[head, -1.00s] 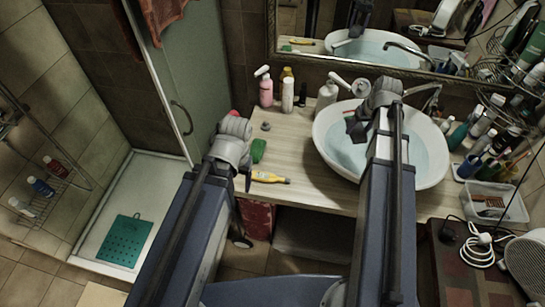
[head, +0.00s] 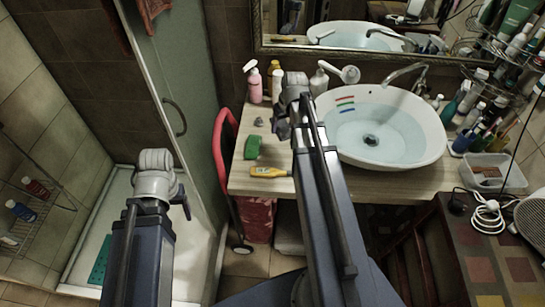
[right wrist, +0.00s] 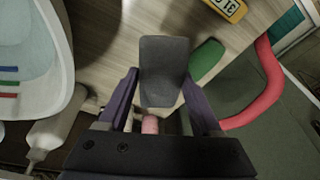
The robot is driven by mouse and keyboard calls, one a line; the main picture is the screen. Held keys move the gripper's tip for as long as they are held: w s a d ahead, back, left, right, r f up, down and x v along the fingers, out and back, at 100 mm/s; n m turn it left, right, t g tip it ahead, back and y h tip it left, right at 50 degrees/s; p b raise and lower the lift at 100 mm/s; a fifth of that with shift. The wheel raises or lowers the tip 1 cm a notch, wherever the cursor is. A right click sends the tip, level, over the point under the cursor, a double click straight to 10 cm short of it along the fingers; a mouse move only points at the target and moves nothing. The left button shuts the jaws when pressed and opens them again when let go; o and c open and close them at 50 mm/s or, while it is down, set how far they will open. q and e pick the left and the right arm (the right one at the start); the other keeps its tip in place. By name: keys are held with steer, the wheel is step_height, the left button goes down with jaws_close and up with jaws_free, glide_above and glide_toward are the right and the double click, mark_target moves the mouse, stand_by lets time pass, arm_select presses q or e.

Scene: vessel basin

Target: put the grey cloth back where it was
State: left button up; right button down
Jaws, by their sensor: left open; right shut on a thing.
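The grey cloth (right wrist: 165,72) shows in the right wrist view as a dark grey rounded rectangle between the fingers of my right gripper (right wrist: 165,112), which is shut on it. It is held over the wooden counter (right wrist: 112,50); whether it touches the counter cannot be told. In the head view my right gripper (head: 283,132) is over the left back part of the counter, left of the basin, and the cloth is hard to make out there. My left gripper (head: 170,197) is open and empty, off to the left in front of the shower.
A green sponge-like thing (head: 252,147) and a yellow object (head: 268,171) lie on the counter's left part, with a small grey object (head: 259,122). Bottles, one pink (head: 254,84), stand behind. The white basin (head: 428,128) holds water. A red-framed folded thing (head: 222,150) stands beside the counter.

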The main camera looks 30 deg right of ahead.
arm_select(q)
steer(key=shift+f+b, duration=0.4)
steer(key=shift+f, duration=0.4)
arm_select(e)
steer(key=shift+s+d+f, duration=0.15)
steer(key=shift+f, duration=0.65)
steer(key=shift+f, duration=0.1)
arm_select(q)
step_height(320, 180, down, 6)
steer(key=b, duration=0.6)
steer(key=shift+f, duration=0.15)
arm_select(e)
glide_above(282, 151)
steer(key=f, duration=0.4)
steer(key=s+f, duration=0.1)
steer(key=f, duration=0.1)
arm_select(q)
steer(key=shift+f, duration=0.1)
arm_select(e)
steer(key=shift+f, duration=0.2)
steer(key=b+x, duration=0.1)
steer(key=b, duration=0.1)
steer(key=b+x, duration=0.2)
steer(key=shift+s+f, duration=0.3)
steer(key=shift+f, duration=0.05)
arm_select(q)
step_height(282, 151, down, 3)
steer(key=shift+f, duration=0.2)
arm_select(e)
steer(key=shift+r, duration=0.1)
